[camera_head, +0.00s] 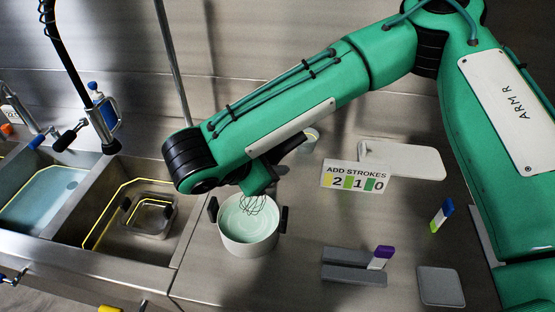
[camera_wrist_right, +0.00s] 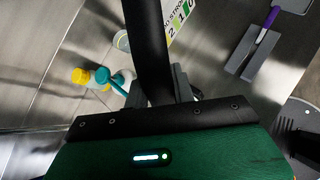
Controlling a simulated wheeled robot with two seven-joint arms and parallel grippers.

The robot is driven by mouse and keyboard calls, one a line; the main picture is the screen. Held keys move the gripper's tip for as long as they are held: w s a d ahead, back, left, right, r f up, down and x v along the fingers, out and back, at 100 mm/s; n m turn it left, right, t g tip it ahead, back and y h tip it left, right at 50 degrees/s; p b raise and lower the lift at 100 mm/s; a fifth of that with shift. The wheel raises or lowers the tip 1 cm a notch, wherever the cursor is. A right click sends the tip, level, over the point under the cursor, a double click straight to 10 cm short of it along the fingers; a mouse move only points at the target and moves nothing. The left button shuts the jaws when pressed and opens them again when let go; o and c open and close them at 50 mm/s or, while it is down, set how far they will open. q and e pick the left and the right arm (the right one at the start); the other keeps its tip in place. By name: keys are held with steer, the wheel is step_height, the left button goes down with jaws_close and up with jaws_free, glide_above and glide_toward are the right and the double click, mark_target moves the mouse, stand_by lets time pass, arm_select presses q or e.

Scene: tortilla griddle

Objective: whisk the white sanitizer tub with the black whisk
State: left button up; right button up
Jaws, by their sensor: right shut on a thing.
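The white tub (camera_head: 248,243) with black side handles stands on the steel counter, right of the sinks. It holds pale green liquid. My right gripper (camera_head: 258,186) is above the tub and shut on the black whisk (camera_head: 252,203). The whisk's wire loops hang inside the tub's rim, at or in the liquid; how deep they reach is unclear. In the right wrist view the whisk's thick black handle (camera_wrist_right: 147,45) runs up from between the grey fingers (camera_wrist_right: 158,92). The tub does not clearly show there. My left gripper is out of view.
A sign (camera_head: 354,180) reading "ADD STROKES 2 1 0", a white board (camera_head: 405,160) and a small cup (camera_head: 309,140) stand behind. Grey blocks (camera_head: 352,273) and a grey pad (camera_head: 440,287) lie right. Two capped bottles (camera_wrist_right: 101,78) show in the wrist view.

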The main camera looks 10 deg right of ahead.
steer(key=shift+w+a+f+b, duration=0.15)
steer(key=shift+a+f+b, duration=0.3)
steer(key=shift+f, duration=0.6)
steer(key=shift+w+a+f+b, duration=0.15)
steer(key=shift+a+f+b, duration=0.25)
steer(key=shift+f, duration=0.7)
steer(key=shift+w+a+f+b, duration=0.15)
steer(key=shift+a+f+b, duration=0.3)
steer(key=shift+f, duration=0.6)
steer(key=shift+d, duration=0.15)
